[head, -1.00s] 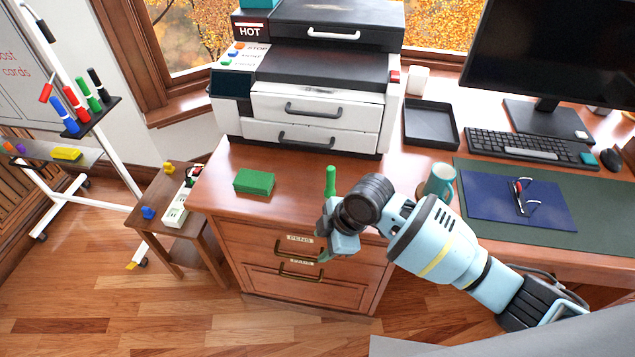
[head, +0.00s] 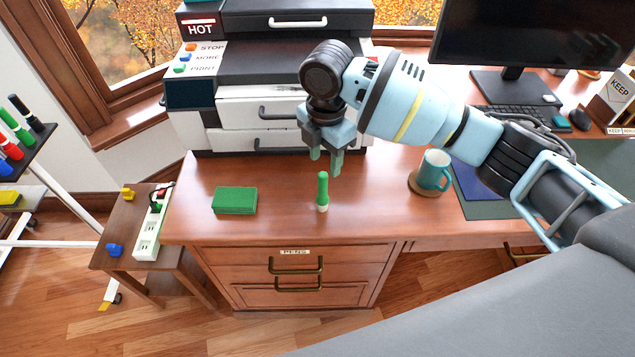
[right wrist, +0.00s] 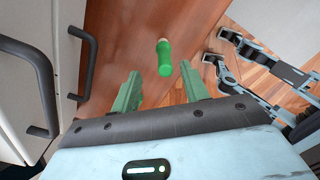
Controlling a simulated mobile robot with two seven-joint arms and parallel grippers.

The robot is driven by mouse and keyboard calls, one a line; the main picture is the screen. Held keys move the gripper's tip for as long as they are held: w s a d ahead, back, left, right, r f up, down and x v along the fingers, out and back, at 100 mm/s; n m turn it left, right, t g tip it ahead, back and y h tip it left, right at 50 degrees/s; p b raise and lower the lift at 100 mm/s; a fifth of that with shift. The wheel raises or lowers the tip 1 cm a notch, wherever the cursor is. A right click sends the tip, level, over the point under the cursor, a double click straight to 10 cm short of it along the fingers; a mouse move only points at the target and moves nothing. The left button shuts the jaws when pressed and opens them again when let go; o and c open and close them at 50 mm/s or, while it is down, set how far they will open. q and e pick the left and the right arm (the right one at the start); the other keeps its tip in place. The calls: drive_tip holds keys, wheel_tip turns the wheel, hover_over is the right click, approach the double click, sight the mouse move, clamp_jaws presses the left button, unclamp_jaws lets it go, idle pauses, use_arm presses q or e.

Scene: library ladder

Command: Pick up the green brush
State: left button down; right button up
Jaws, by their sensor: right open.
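The green brush (head: 322,190) stands upright on the wooden desk (head: 285,215), with a pale tip at its lower end. My right gripper (head: 326,160) is just above and behind it in the head view, open and empty, pointing down. In the right wrist view the brush (right wrist: 164,58) lies ahead of the two green fingers (right wrist: 160,88), beyond their tips and roughly centred between them. The fingers do not touch it. My left gripper is not in view.
A green block (head: 234,200) lies left of the brush. The printer (head: 265,105) stands close behind. A teal mug (head: 434,170) on a coaster is to the right. A side table (head: 125,235) with a power strip (head: 150,230) stands left. The desk's front edge is near the brush.

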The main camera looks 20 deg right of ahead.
sight(323, 184)
drive_tip(key=shift+s+a+r, duration=0.1)
drive_tip(key=shift+r, duration=0.05)
drive_tip(key=shift+s+a+r, duration=0.1)
drive_tip(key=shift+s, duration=0.15)
drive_tip(key=shift+s+f, duration=0.15)
drive_tip(key=shift+f, duration=0.05)
wheel_tip(323, 184, down, 2)
drive_tip(key=shift+f, duration=0.3)
wheel_tip(323, 184, down, 4)
drive_tip(key=shift+a+f, duration=0.15)
drive_tip(key=shift+f, duration=0.25)
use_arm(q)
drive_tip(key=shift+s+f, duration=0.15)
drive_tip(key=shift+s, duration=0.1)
use_arm(e)
drive_tip(key=shift+c, duration=0.2)
